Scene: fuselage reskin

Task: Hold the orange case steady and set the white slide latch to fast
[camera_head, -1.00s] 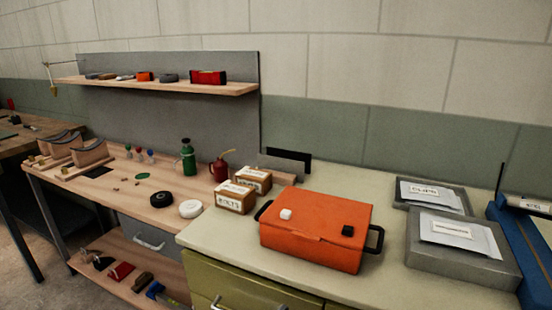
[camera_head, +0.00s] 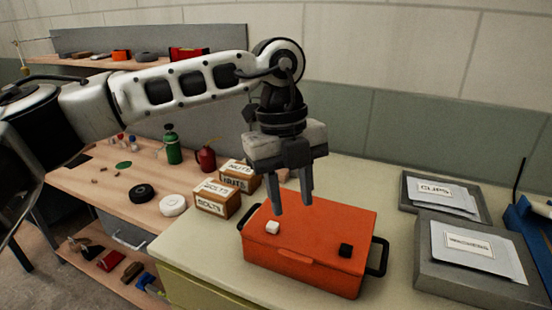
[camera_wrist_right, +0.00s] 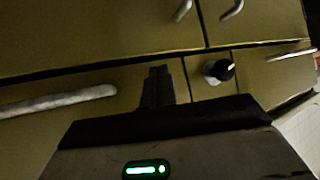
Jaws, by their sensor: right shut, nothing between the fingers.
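The orange case (camera_head: 310,265) sits closed on the pale cabinet top, with a black handle at its right end. The white slide latch (camera_head: 272,227) is on the left part of its lid, and a black block (camera_head: 345,250) is on the right part. I cannot read the latch's setting. My left gripper (camera_head: 292,208) points down in the head view, fingers apart and empty, over the back left of the lid near the white latch. My right gripper (camera_wrist_right: 157,72) is shut and empty in the right wrist view, in front of green drawer fronts; the case is not in that view.
Bolts box (camera_head: 212,203) and nuts box (camera_head: 240,172) stand left of the case. Grey trays (camera_head: 480,285) with labelled packets lie at right, beside a blue object (camera_head: 535,235). Drawer handles (camera_wrist_right: 60,102) and a black knob (camera_wrist_right: 220,70) stick out near my right gripper.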

